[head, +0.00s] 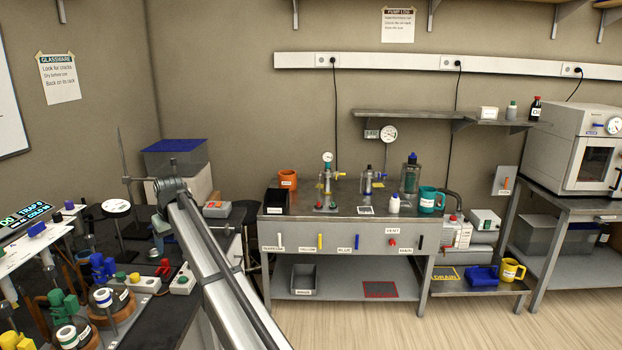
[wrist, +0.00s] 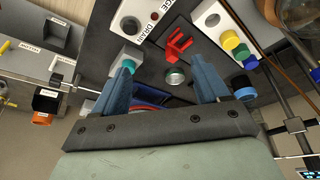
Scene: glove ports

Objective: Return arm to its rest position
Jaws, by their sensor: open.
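My gripper (wrist: 164,75) is open in the wrist view, its two blue fingers spread well apart with nothing held between them. It points down over the dark left bench. A red piece (wrist: 178,45) and a small round metal cap (wrist: 175,77) lie beyond the gap between the fingertips. In the head view my arm (head: 215,265) rises from the bottom edge and leans left to a joint by the bench. The fingers are hard to make out there.
The left bench (head: 110,232) is crowded with knobs, valves and a red piece (head: 163,268). A white block with a green knob (head: 182,283) sits beside my arm. A steel table (head: 345,235) with glassware stands at the back. The floor (head: 480,325) at right is clear.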

